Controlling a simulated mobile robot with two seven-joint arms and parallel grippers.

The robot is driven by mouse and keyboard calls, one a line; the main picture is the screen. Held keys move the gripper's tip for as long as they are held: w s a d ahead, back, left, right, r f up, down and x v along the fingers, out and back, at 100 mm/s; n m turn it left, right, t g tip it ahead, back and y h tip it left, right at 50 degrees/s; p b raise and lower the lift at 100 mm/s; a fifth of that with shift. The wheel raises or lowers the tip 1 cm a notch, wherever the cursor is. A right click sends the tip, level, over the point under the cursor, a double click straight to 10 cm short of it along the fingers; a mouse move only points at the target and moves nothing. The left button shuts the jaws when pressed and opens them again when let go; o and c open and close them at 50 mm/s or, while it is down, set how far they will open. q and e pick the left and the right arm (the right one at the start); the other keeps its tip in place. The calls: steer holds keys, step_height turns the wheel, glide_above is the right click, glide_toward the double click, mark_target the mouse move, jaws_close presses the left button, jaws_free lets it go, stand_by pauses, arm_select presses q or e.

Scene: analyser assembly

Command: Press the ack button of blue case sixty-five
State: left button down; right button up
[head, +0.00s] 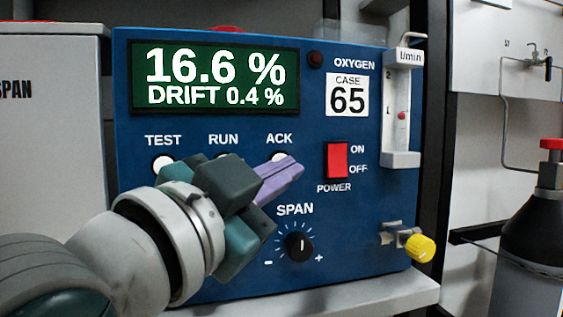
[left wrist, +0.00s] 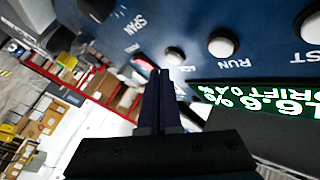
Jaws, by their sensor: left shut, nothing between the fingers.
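The blue case (head: 215,115) labelled 65 faces me, its display (head: 215,77) reading 16.6 % and DRIFT 0.4 %. The white ACK button (head: 279,156) is partly hidden behind the purple fingers of my left gripper (head: 291,166). The gripper is shut and empty, its tips in front of the button's lower edge. In the left wrist view the ACK button (left wrist: 174,55) shows just beyond and right of the closed fingertips (left wrist: 160,72). I cannot tell whether they touch. My right gripper is not in view.
The TEST button (head: 163,162) and RUN button (head: 222,157) sit left of ACK. The red power switch (head: 337,160) is to its right and the SPAN knob (head: 299,246) below. A yellow knob (head: 421,248) sticks out at lower right. A dark gas cylinder (head: 540,235) stands farther right.

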arm_select(q)
steer(key=shift+w, duration=0.1)
stand_by(0.6)
steer(key=shift+w+a, duration=0.1)
steer(key=shift+w, duration=0.25)
steer(key=shift+w+a, duration=0.1)
steer(key=shift+w, duration=0.3)
stand_by(0.6)
steer(key=shift+s, duration=0.1)
steer(key=shift+s+d+p, duration=0.2)
steer(key=shift+s+p, duration=0.55)
steer(key=shift+p, duration=0.05)
